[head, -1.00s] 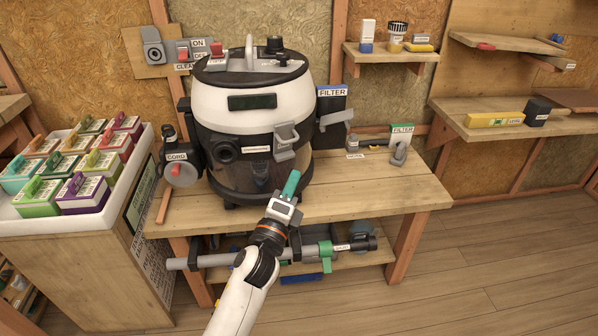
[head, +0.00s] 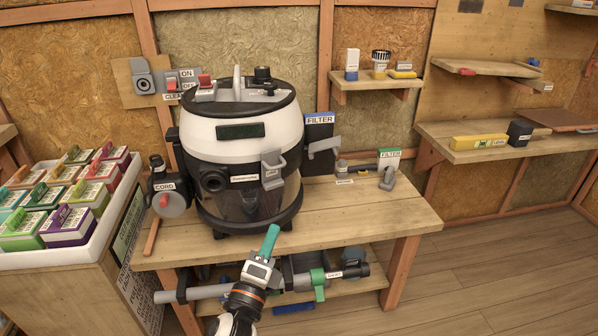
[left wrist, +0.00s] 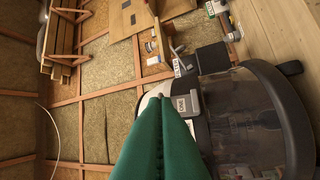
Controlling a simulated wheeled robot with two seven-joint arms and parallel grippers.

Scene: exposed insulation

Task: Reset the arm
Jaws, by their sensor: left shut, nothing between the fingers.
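My left gripper (head: 270,240) shows low in the middle of the head view, in front of the wooden workbench (head: 370,212). Its green fingers are closed together and empty, pointing up toward the vacuum's base. In the left wrist view the green fingers (left wrist: 160,140) lie side by side with the vacuum behind them. The vacuum (head: 243,140), white and black with a clear lower tank, stands upright on the bench. A gap between fingers and vacuum cannot be judged exactly. My right gripper is not in view.
A white tray (head: 112,200) of labelled colored boxes stands at the left. A grey tube (head: 205,292) lies on the bench's lower shelf near my arm. A hose part (head: 360,169) lies on the bench's right. Wall shelves (head: 480,132) hold tools; floor at right is clear.

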